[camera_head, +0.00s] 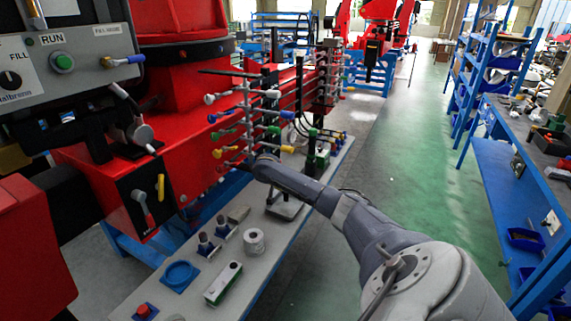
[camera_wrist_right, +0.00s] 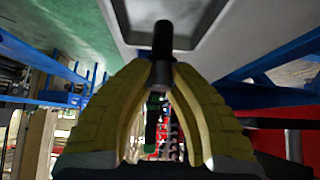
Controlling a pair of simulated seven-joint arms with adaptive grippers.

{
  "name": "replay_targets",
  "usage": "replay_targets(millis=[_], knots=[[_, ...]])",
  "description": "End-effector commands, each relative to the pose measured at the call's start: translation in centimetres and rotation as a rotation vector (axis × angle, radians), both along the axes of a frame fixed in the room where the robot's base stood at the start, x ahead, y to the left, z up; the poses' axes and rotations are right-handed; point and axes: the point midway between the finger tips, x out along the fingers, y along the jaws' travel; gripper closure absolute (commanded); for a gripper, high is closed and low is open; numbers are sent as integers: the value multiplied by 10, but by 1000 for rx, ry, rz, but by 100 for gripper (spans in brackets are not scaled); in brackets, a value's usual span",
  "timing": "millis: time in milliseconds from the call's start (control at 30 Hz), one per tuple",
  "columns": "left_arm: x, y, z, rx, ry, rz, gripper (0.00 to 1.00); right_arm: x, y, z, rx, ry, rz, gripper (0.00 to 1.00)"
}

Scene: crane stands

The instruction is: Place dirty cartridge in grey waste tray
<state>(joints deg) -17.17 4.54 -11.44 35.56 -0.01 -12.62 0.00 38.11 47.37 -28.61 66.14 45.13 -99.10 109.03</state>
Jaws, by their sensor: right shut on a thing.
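The dark cylindrical cartridge (camera_wrist_right: 162,38) is between the yellow fingers of my right gripper (camera_wrist_right: 161,75) in the right wrist view. The fingers are shut on one end, and the other end points toward a grey tray (camera_wrist_right: 124,22). I cannot tell whether the cartridge touches the tray. In the head view the tray (camera_head: 287,213) lies on the grey bench, partly covered by my right arm. My right gripper's fingers are not clear there. My left gripper is not in view.
The bench holds a white roll (camera_head: 254,241), a green-and-white box (camera_head: 223,284), a blue round dish (camera_head: 180,274) and two small dark bottles (camera_head: 205,244). A red machine with coloured valve handles (camera_head: 225,133) stands along the bench's far side.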

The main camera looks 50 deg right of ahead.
Motion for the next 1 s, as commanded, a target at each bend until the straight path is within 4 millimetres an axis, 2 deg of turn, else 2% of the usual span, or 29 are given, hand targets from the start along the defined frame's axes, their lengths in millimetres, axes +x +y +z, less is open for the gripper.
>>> replay_targets(millis=[100, 233, 767, 800, 933, 1000], knots=[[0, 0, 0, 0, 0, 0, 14, -1, 2, -18, 0, 4, 1, 100], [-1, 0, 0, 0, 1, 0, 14, -1, 2, -30, 2, 2, 0, 100], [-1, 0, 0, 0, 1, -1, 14, 0, 2, -38, 2, 1, 1, 100], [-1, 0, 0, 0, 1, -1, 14, 0, 2, -37, 1, 1, 1, 78], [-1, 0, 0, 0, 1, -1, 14, 0, 2, -37, 2, 1, 1, 63], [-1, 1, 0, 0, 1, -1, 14, 0, 2, -37, 2, 1, 1, 60]])
